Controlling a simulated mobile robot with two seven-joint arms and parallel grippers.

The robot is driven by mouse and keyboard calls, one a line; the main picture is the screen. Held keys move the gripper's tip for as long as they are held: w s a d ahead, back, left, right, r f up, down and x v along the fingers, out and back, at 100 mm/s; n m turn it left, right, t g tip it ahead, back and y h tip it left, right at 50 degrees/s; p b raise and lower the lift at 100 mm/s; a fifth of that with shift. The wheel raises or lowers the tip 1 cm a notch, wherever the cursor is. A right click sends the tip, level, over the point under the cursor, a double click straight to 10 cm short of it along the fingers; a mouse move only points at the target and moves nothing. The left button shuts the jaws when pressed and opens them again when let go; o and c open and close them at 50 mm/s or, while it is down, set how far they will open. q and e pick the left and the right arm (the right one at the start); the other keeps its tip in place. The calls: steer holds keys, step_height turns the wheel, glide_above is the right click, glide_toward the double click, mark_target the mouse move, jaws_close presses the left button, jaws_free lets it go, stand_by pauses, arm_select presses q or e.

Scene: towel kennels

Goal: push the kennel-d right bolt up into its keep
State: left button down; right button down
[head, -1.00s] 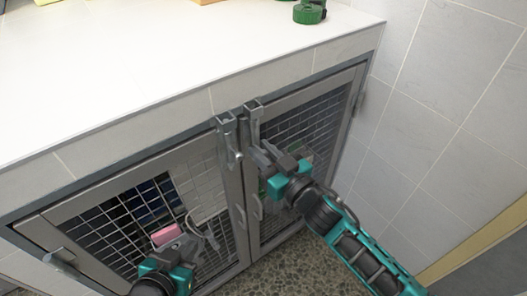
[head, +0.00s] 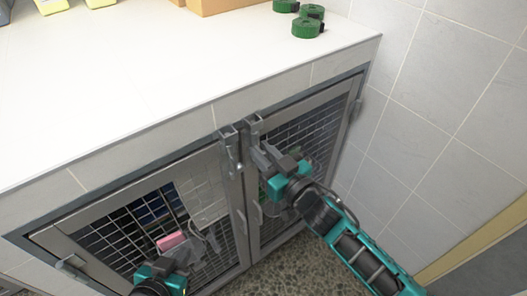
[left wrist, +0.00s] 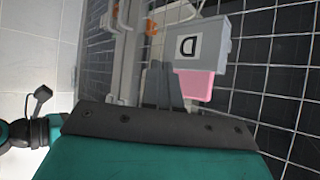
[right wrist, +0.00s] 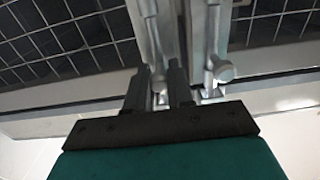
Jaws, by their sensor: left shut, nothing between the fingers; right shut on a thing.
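Two grey bolts sit side by side at the top where two mesh kennel doors meet, each below a metal bracket. My right gripper (head: 262,155) is shut on the right bolt (head: 252,136), just below its bracket (head: 246,122). In the right wrist view its fingers (right wrist: 165,85) close around this bolt's upright part, and the grip point is partly hidden. The left bolt (head: 232,152) hangs free beside it, its round knob (right wrist: 222,70) showing. My left gripper (left wrist: 160,80) is shut and empty in front of the left door, by a grey plate marked D (left wrist: 197,45) and a pink card (left wrist: 195,85).
The white counter (head: 150,80) overhangs the doors, with green rolls (head: 307,24) and a cardboard box (head: 225,4) on top. A tiled wall (head: 440,110) stands on the right. Door handles (head: 255,208) hang below the bolts. The speckled floor is clear.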

steer(key=c, duration=1.3)
jaws_free()
steer(key=shift+r, duration=0.35)
steer(key=shift+o, duration=1.2)
steer(key=shift+f, duration=0.1)
steer(key=shift+s+f, duration=0.1)
steer(key=v, duration=1.2)
steer(key=shift+s+d+p, duration=0.25)
steer(key=shift+p, duration=0.1)
steer(key=s+d+f+m+g+h+p, duration=0.1)
steer(key=s+d+f+m+g+h, duration=0.2)
steer(key=s+d+f+h, duration=0.5)
step_height(320, 180, down, 4)
steer(key=shift+d+r+m+g, duration=0.1)
steer(key=shift+d+m+g, duration=0.2)
steer(key=shift+d+m, duration=0.55)
